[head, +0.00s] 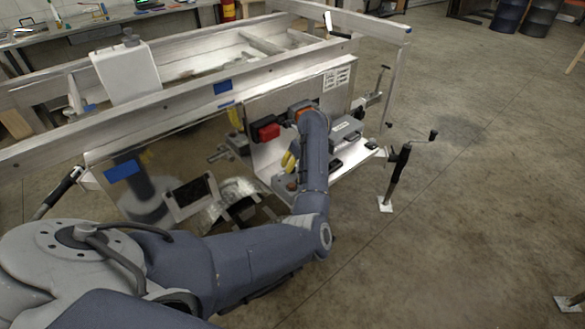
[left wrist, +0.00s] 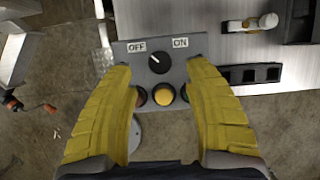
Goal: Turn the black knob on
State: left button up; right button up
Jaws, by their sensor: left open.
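The black knob (left wrist: 159,63) sits on a grey control panel (left wrist: 124,69) in the left wrist view, between an OFF label (left wrist: 136,46) and an ON label (left wrist: 180,43). Its white mark points up and left, toward OFF. Below it are a yellow button (left wrist: 163,95), a red button (left wrist: 139,96) and a partly hidden green button (left wrist: 184,93). My left gripper (left wrist: 163,75) is open, its yellow fingers on either side of the panel, with nothing between them gripped. In the head view the left gripper (head: 290,160) is partly hidden by my arm. My right gripper is not seen.
In the head view, an aluminium trailer frame (head: 190,78) runs behind the work shelf. A red box (head: 265,131) and a grey case (head: 345,128) are near my arm. A crank jack (head: 398,170) stands at the right, with open concrete floor beyond.

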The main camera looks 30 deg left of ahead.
pick_arm(q)
jog(key=shift+x, duration=2.15)
grip_shut()
